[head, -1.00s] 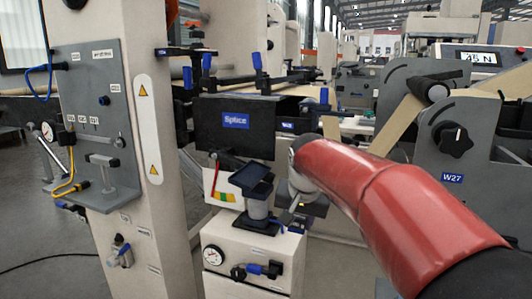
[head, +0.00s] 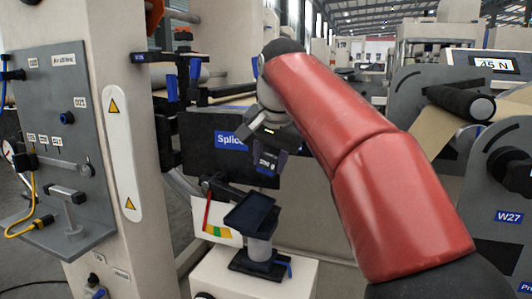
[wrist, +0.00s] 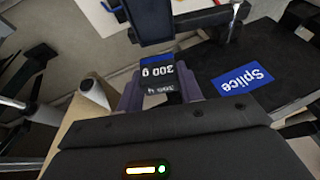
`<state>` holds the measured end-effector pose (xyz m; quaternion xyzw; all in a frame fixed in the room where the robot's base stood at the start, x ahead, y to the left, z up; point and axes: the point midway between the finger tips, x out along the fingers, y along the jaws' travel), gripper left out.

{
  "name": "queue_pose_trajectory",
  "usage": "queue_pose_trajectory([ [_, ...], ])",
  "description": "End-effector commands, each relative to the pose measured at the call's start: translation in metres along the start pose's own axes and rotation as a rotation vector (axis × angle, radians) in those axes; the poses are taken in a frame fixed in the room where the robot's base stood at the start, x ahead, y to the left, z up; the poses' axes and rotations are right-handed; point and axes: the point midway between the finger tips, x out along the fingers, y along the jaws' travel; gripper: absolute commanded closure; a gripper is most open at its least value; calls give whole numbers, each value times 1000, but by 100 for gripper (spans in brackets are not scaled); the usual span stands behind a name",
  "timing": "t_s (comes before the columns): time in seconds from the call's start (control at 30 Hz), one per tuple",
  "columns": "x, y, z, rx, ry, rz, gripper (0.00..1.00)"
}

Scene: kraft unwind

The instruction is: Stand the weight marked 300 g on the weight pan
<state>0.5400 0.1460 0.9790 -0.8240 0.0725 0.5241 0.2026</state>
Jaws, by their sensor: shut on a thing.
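The weight marked 300 g (wrist: 157,73) is a dark block, its label upside down in the wrist view. My gripper (wrist: 155,95) is shut on it, one finger on each side. In the head view the weight (head: 265,161) hangs below my gripper (head: 268,147), above and slightly right of the weight pan. The weight pan (head: 250,213) is a dark, shallow, empty-looking tray on a grey cylinder. It also shows in the wrist view (wrist: 150,20), beyond the weight. The weight is apart from the pan in the head view.
A coloured scale card (head: 217,232) with a pointer stands left of the pan. The dark Splice panel (head: 205,150) is behind. A pale column (head: 125,60) with a grey gauge panel (head: 50,120) stands left; rollers (head: 460,103) are right.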

Motion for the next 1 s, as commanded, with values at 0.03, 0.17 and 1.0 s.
queue_pose_trajectory([
  [0.03, 0, 0, 1, 0, 1, -2, 96],
  [0.17, 7, 0, 4, -1, 1, -2, 96],
  [1.0, 65, 0, 28, -2, 0, -1, 96],
])
